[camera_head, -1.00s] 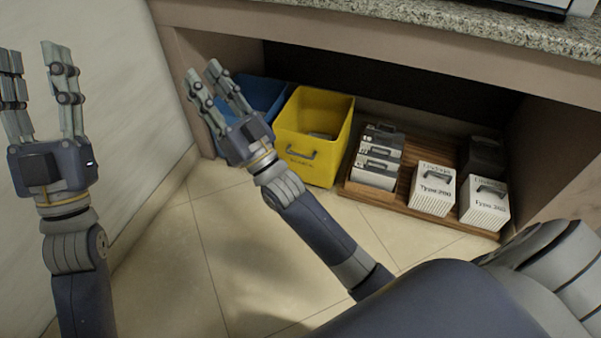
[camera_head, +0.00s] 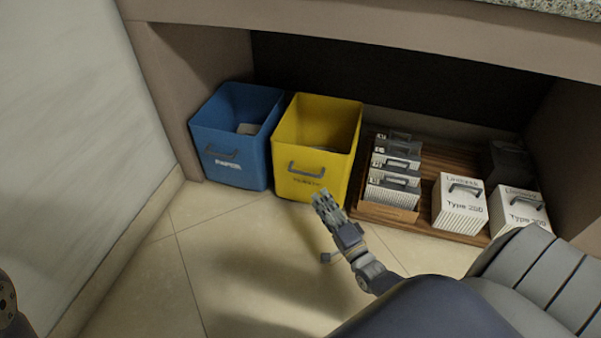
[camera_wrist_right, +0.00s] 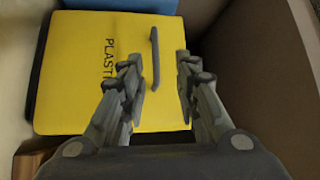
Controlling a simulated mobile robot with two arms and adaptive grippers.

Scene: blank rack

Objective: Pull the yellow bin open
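The yellow bin (camera_head: 342,151) stands on the floor under the counter, open at the top, with a grey handle (camera_head: 306,170) on its front. My right gripper (camera_head: 322,197) is just in front of the bin's lower front, below the handle. In the right wrist view its two fingers (camera_wrist_right: 158,85) are apart and the yellow bin's front (camera_wrist_right: 75,70) with the handle (camera_wrist_right: 155,57) lies ahead of them. The handle's near end shows between the fingertips; I cannot tell whether it is touched. My left gripper is not in view; only a bit of my left arm shows at the lower left.
A blue bin (camera_head: 258,155) stands close on the left of the yellow one. A wooden board (camera_head: 452,236) with several labelled boxes (camera_head: 460,204) is to the right. The counter (camera_head: 400,30) overhangs them. The tiled floor in front (camera_head: 230,250) is clear.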

